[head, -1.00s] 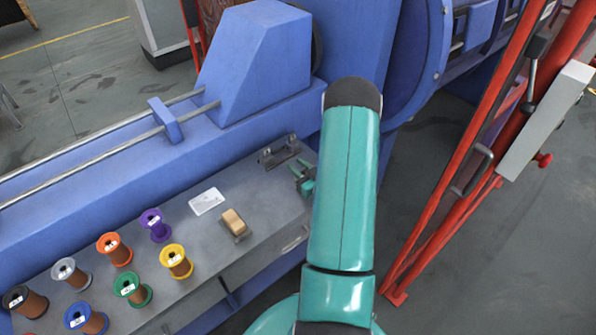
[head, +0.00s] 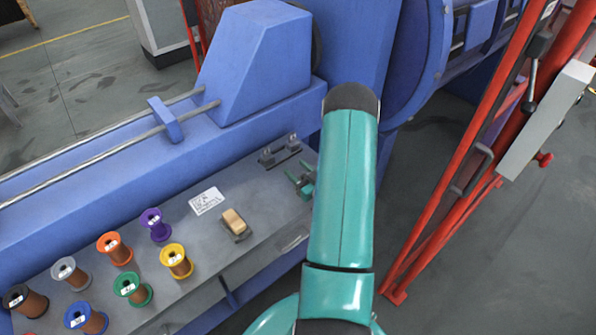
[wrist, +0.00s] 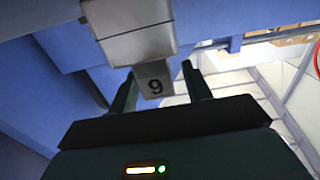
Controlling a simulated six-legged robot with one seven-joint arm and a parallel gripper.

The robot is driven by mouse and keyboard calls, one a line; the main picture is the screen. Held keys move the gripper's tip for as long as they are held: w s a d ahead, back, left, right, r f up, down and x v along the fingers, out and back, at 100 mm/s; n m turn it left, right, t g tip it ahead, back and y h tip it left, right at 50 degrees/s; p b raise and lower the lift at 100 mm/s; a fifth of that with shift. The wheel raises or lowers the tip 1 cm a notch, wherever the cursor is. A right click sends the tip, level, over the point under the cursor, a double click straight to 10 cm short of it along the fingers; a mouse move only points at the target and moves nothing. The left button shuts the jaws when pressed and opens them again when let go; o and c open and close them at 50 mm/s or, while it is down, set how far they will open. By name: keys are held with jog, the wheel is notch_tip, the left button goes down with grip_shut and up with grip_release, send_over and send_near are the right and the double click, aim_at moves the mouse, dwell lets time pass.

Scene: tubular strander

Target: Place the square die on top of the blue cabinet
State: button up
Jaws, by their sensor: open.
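In the wrist view, my gripper (wrist: 158,70) is open, with its two dark fingers apart. In the head view, a small teal pronged part (head: 302,184), apparently my gripper, shows left of my arm near a grey fixture (head: 279,151) on the bench. A blue box-like housing (head: 258,65) stands behind; I cannot tell whether it is the blue cabinet.
The grey bench (head: 205,245) holds several wire spools (head: 115,250), a white card (head: 207,201) and a tan-topped block (head: 235,222). Metal rails (head: 100,148) run along the blue machine. A red frame (head: 455,185) stands right of my arm. Open floor (head: 70,75) lies back left.

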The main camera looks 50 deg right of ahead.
jog(key=s+a, duration=0.1)
jog(key=s, duration=1.1)
jog(key=w+a+r+n+g+h, duration=0.15)
jog(key=w+r+g, duration=0.25)
jog(key=w+r, duration=0.8)
jog(key=w+a+r+g+h, duration=0.1)
jog(key=w+a+r+g, duration=0.25)
jog(key=a+r, duration=0.9)
jog(key=s+a+r+g+y, duration=0.2)
jog(key=s+a+r, duration=0.2)
jog(key=s+a, duration=0.5)
jog(key=s+a+r+g+y, duration=0.2)
jog(key=s+a+r+g, duration=0.1)
jog(key=s+a, duration=0.6)
jog(key=a+r, duration=0.1)
jog(key=a, duration=0.2)
jog(key=shift+s+a, duration=0.2)
jog(key=shift+a, duration=0.2)
jog(key=shift+d+r+m, duration=0.1)
jog(key=shift+d+m, duration=0.1)
jog(key=shift+m, duration=0.05)
